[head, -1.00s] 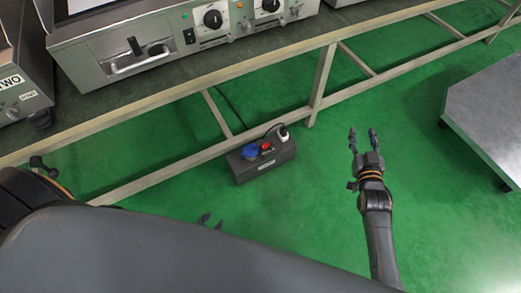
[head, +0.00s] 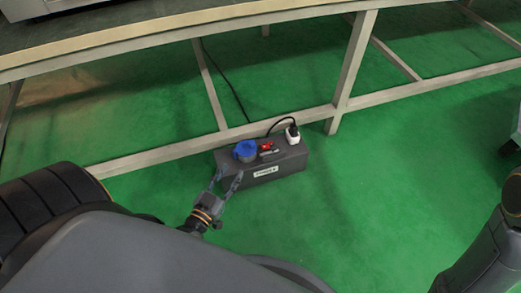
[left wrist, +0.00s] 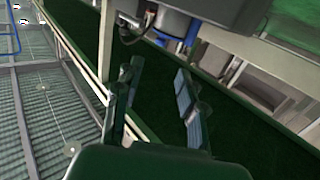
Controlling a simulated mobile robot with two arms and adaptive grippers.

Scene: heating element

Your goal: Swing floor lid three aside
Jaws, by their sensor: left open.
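The grey floor box (head: 292,164) stands on the green floor under the bench, with a pale label on its front. Its round blue lid (head: 245,151) is on the left part of the top and looks closed. The lid's blue edge also shows in the left wrist view (left wrist: 190,36), partly cut off by the dark box. My left gripper (head: 228,175) is open and empty. Its fingertips are at the box's front left, just below the lid in the picture; contact cannot be told. In the left wrist view its fingers (left wrist: 160,70) are spread apart. My right gripper is out of view.
A red switch (head: 266,146) and a white plug (head: 292,135) with a black cable sit on the box beside the lid. The bench's rail (head: 150,157) and leg (head: 354,65) run close behind.

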